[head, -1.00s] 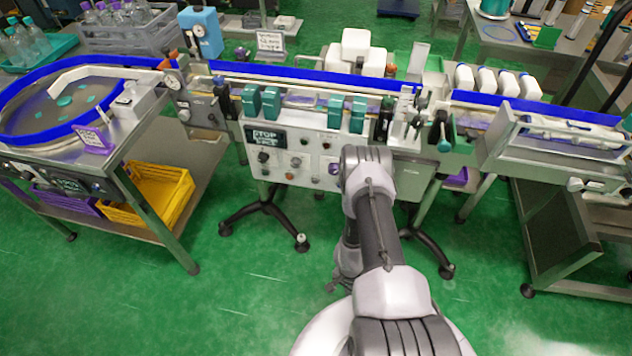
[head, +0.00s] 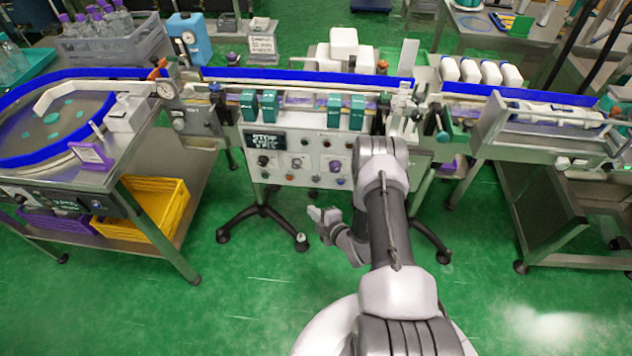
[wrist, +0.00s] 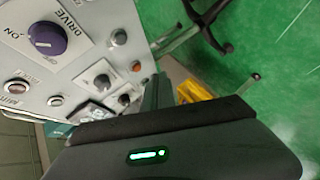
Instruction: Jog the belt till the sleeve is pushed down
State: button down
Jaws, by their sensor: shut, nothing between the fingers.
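In the wrist view the panel (wrist: 75,75) fills the left side, with a large purple DRIVE knob (wrist: 47,39) marked ON, smaller black knobs, and red and orange buttons. The belt (head: 310,98) runs behind several teal blocks (head: 268,106). I cannot make out the sleeve. My gripper (head: 316,213) is shut and empty, in front of and below the panel, apart from it. A dark finger shows in the wrist view (wrist: 157,92).
A round feed table (head: 60,120) with blue rim stands at left, a yellow crate (head: 150,205) on its lower shelf. A steel stand (head: 550,140) is at right. Black stand legs (head: 262,212) spread below the panel. The green floor in front is open.

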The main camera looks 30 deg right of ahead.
aim_at(316, 180)
jog(key=shift+w+d, duration=0.1)
jog(key=shift+d, duration=0.05)
jog(key=w+d+b, duration=0.4)
jog(key=w, duration=0.3)
jog(key=shift+d, duration=0.4)
jog(key=shift+w+f, duration=0.1)
jog(key=shift+w, duration=0.05)
dwell(1.7)
jog(key=shift+w+d+b, duration=0.25)
jog(key=shift+b, duration=0.25)
